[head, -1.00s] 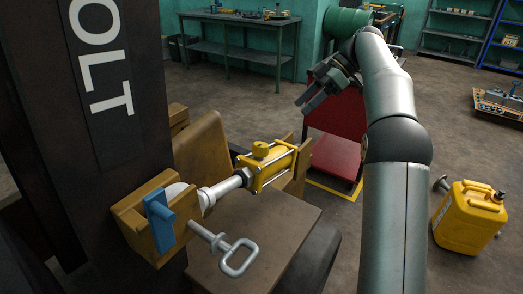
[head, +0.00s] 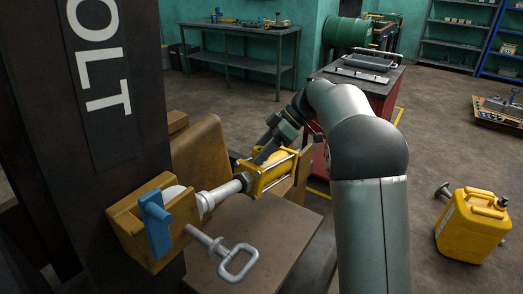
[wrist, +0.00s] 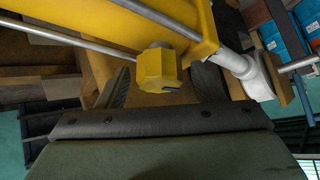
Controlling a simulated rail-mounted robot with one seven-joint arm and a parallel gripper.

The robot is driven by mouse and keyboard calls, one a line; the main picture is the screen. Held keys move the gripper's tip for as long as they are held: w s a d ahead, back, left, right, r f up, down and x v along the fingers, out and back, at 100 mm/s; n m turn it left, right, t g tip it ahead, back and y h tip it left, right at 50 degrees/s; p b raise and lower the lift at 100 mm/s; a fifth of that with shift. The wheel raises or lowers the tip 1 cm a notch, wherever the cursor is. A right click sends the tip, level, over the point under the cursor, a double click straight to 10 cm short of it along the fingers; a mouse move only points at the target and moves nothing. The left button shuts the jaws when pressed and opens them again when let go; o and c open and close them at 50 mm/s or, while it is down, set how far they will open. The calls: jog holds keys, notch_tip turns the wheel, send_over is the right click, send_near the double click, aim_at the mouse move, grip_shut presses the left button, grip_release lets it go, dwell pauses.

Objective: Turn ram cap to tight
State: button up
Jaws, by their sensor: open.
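The ram cap (wrist: 156,68) is a yellow hexagonal cap on the side of the yellow ram cylinder (wrist: 85,18) in the wrist view. My gripper (wrist: 160,88) is open, with one dark finger to each side of the cap in that view. I see gaps between the fingers and the cap, and cannot tell how deep the fingers reach. In the head view my gripper (head: 262,152) is at the ram cylinder (head: 275,172) and hides the cap.
A bracket (head: 124,222) with a blue pin (head: 155,217) holds the rod end. A grey pin with a loop handle (head: 238,263) sticks out below. A red cart (head: 388,98) stands behind my arm. A yellow jerrycan (head: 470,225) stands on the floor at right.

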jog(key=shift+a, duration=0.1)
jog(key=c, duration=1)
